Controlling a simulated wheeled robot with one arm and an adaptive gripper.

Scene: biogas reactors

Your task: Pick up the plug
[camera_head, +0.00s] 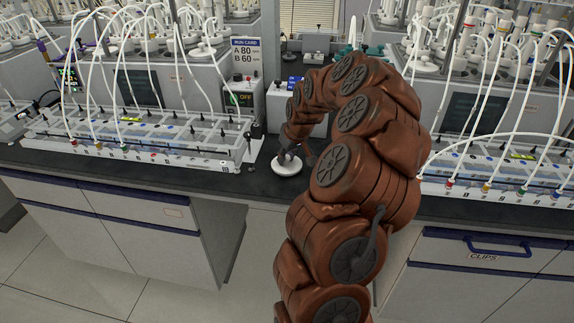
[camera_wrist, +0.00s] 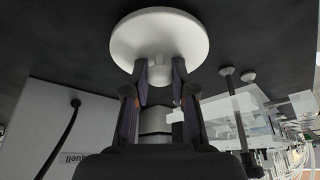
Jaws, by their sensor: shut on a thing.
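The plug (camera_head: 287,168) is a white round disc with a short stub at its middle. In the head view it is at or just over the black bench top, between the two white reactor racks. It also shows in the wrist view (camera_wrist: 160,35), ahead of the fingers. My gripper (camera_head: 289,154) is above the disc. In the wrist view my gripper (camera_wrist: 160,76) is shut with its two dark fingers on either side of the plug's white stub. I cannot tell whether the disc touches the bench.
A reactor rack (camera_head: 140,140) with white tubes stands on the left and another (camera_head: 495,180) on the right. A "RUN CARD" sign (camera_head: 246,57) stands behind. A small dark round-headed object (camera_wrist: 228,72) is near the plug. Some bare black bench (camera_head: 262,178) lies around the plug.

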